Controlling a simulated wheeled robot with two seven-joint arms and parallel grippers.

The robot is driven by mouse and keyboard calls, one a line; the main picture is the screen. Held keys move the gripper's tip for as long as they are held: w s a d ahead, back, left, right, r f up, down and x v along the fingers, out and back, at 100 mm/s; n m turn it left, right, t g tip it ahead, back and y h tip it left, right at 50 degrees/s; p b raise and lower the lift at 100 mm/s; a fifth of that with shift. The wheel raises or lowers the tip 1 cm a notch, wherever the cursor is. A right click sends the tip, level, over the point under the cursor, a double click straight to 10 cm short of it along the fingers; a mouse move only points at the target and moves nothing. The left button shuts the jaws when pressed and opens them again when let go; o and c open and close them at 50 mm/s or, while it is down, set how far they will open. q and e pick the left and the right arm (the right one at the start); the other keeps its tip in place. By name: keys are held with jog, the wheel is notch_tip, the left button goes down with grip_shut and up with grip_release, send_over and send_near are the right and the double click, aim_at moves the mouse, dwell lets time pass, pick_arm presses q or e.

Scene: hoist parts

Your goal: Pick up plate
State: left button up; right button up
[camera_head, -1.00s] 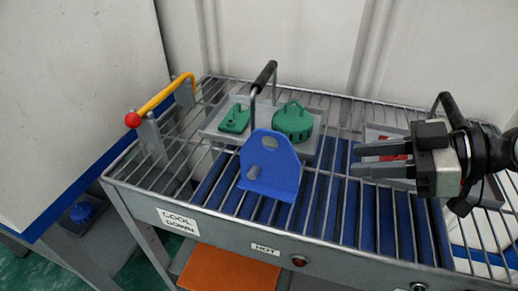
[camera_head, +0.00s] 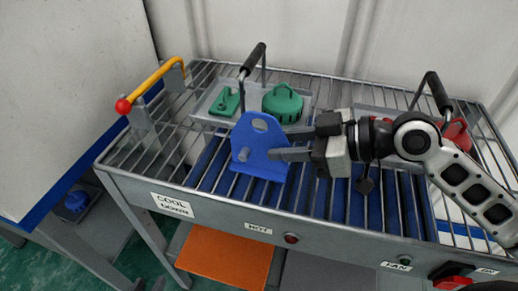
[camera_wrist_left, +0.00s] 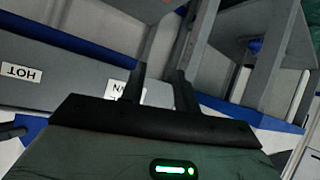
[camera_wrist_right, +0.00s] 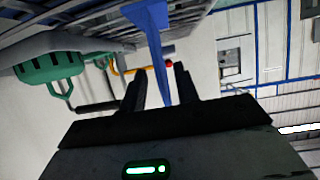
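The blue plate (camera_head: 250,148), with a hole near its top and a peg on its face, stands upright on the wire rack (camera_head: 140,165). My right gripper (camera_head: 279,144) reaches it from the right, with fingertips at its right edge. In the right wrist view the plate (camera_wrist_right: 155,35) shows edge-on between the two fingers, which are apart; I see no clear contact. My left gripper is outside the head view. In the left wrist view my left gripper (camera_wrist_left: 161,78) is open and empty, facing the bench side with its HOT label.
Behind the plate, a grey tray (camera_head: 207,112) with a black-handled bar holds a green flat part (camera_head: 225,102) and a green domed part (camera_head: 283,103). A second handled tray (camera_head: 365,112) with a red part (camera_head: 457,133) is at right. A yellow bar (camera_head: 155,87) stands at left.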

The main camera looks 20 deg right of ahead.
aim_at(260, 145)
jog(key=shift+x, duration=1.9)
grip_shut()
jog(key=shift+r+p, duration=0.2)
jog(key=shift+p, duration=0.1)
